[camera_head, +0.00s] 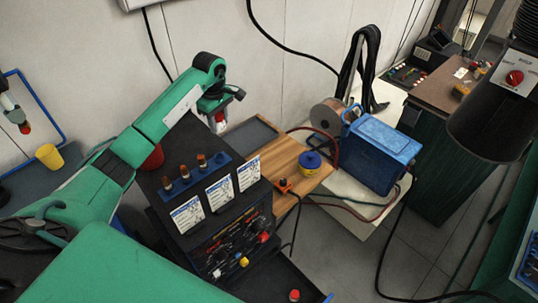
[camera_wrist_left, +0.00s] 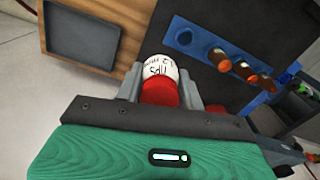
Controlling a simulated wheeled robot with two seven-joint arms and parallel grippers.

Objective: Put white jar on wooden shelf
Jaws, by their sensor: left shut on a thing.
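The white jar (camera_wrist_left: 158,68) has a red part nearest my wrist and black lettering that reads like "TIPS 1.2 mm". My left gripper (camera_wrist_left: 160,88) is shut on it, with a grey finger on each side. In the head view my left gripper (camera_head: 217,108) hangs above the back of the dark welding unit, left of the wooden shelf (camera_head: 275,158). Only a small white and red bit of the jar (camera_head: 219,120) shows there, under the gripper. The wooden shelf also shows at the upper left of the wrist view (camera_wrist_left: 127,22). My right gripper is not in view.
On the shelf are a grey tray (camera_head: 249,135), a blue and yellow tub (camera_head: 310,161) and a small orange-topped item (camera_head: 284,186). A blue rack (camera_head: 193,175) with several tips stands on the dark unit. A blue box (camera_head: 375,152) stands right of the shelf. Bare wood shows mid-shelf.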

